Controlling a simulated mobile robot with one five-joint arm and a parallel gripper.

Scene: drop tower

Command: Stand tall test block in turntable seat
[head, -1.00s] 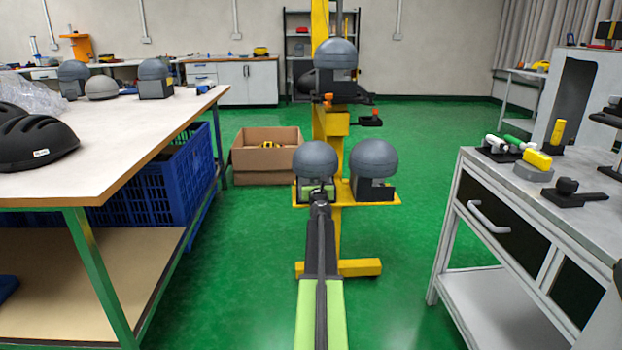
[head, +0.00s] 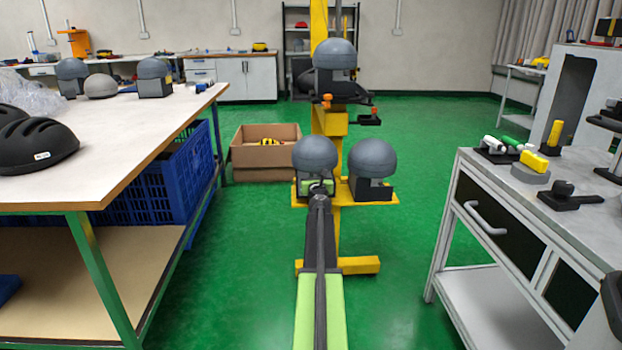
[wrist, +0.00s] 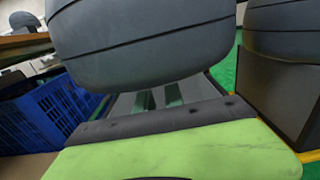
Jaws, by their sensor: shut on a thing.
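A grey domed block (head: 315,154) sits at the end of my arm, and its rounded side fills the top of the wrist view (wrist: 150,45). My gripper (head: 318,188) is shut on it; the dome hides most of the grip. A tall yellow block (head: 555,133) stands upright at the back of the right bench. A shorter yellow block (head: 536,160) rests on a round grey disc (head: 531,173) in front of it. I cannot tell for certain which piece is the turntable seat. My gripper is far left of the bench.
The yellow tower (head: 330,120) stands behind my gripper, with another domed block (head: 372,160) on its low shelf and one higher up (head: 335,55). The right bench (head: 590,205) also holds a dark clamp-like piece (head: 568,195).

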